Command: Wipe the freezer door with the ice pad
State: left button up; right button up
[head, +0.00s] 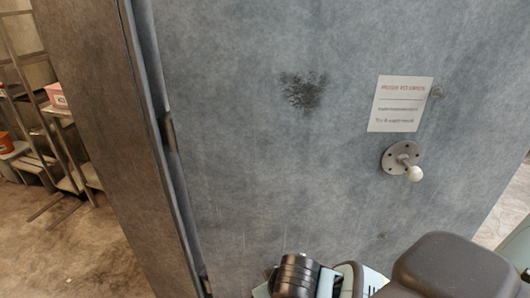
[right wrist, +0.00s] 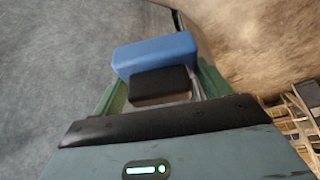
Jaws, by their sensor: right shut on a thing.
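The grey freezer door (head: 260,160) fills most of the head view. A dark speckled patch (head: 303,90) marks its upper middle. A white sign (head: 400,104) and a round plate with a white knob (head: 403,160) are on its right part. In the right wrist view my right gripper (right wrist: 158,85) is shut on a blue block-shaped pad (right wrist: 155,53). The grey door surface (right wrist: 60,60) shows to the left of the pad; I cannot tell whether they touch. Parts of my right arm show at the bottom of the head view. My left gripper is not in view.
Metal shelving (head: 60,130) with a pink box (head: 56,94) stands at the far left, past the door's hinge edge. An orange container (head: 6,142) is beside it. Brown floor (head: 70,240) is clear at the lower left. A rack-like object (right wrist: 300,120) shows at the right in the wrist view.

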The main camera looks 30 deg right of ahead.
jog(key=w+d+r+n+t+h+b, duration=0.1)
jog(key=w+d+r+t+h, duration=0.2)
jog(key=w+r, duration=0.4)
jog(key=w+d+r+t+b, duration=0.1)
jog(key=w+d+r+t, duration=0.2)
jog(key=w+r+t, duration=0.25)
jog(key=w+d+r+t+h+b, duration=0.15)
jog(key=r+t, duration=0.25)
jog(key=r, duration=0.7)
jog(key=w+d+r+t+h+b, duration=0.1)
jog(key=w+d+r+t+h, duration=0.15)
jog(key=r, duration=0.75)
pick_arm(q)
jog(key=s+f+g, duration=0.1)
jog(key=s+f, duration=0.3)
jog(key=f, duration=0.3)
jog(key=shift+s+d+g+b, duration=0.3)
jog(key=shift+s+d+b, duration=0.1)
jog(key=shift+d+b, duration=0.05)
pick_arm(e)
jog(key=shift+n+t+h, duration=0.3)
jog(key=w+d, duration=0.1)
jog(key=w, duration=0.2)
jog(key=w+d, duration=0.1)
jog(key=shift+w+d, duration=0.35)
